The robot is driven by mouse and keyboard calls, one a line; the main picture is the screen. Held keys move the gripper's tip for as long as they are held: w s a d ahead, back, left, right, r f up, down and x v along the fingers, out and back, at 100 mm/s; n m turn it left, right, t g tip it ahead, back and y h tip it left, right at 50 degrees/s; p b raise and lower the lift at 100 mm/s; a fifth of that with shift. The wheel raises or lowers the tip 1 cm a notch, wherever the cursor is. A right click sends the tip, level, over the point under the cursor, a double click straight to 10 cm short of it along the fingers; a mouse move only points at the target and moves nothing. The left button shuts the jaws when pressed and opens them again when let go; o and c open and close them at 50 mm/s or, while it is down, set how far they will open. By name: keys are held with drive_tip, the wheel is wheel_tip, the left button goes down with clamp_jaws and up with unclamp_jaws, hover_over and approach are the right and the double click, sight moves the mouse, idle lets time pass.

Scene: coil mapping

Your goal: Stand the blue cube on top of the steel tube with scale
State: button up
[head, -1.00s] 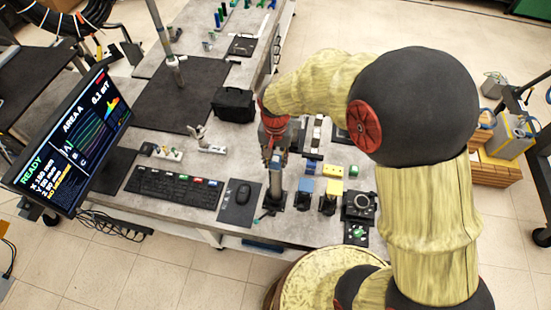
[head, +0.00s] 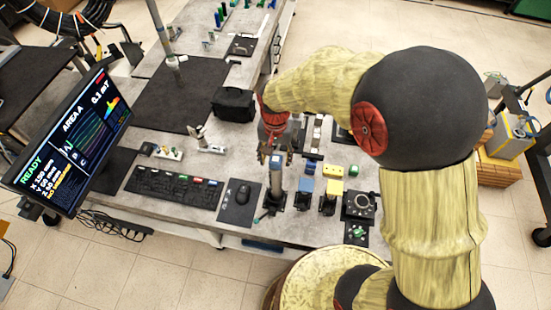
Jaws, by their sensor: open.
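The steel tube with scale (head: 276,182) stands upright near the front edge of the bench, on a dark base. A small blue cube (head: 276,160) sits at its top end. My gripper (head: 275,152) is open, with its fingers just behind and above the cube in the picture. A narrow gap seems to show, but at this size I cannot tell for sure that no finger touches the cube. My arm comes in from the right.
Right of the tube are a blue block (head: 306,185) and a yellow block (head: 335,187) on dark stands, close by. A mouse (head: 243,193) and keyboard (head: 175,187) lie left. A black case (head: 233,104) stands behind. A monitor (head: 70,140) is at far left.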

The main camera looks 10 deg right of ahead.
wheel_tip(320, 180, up, 11)
idle(0.3)
drive_tip(key=s+d+f+n+t+b, duration=0.2)
drive_tip(key=s+d+b, duration=0.2)
drive_tip(key=s+b, duration=0.4)
drive_tip(key=s+d+f+n+t+b, duration=0.2)
drive_tip(key=s+d+b, duration=0.3)
drive_tip(key=s+b, duration=0.4)
drive_tip(key=shift+s+d+f+t+b, duration=0.3)
drive_tip(key=shift+f+t+b, duration=0.3)
drive_tip(key=shift+t+b, duration=0.25)
idle(0.7)
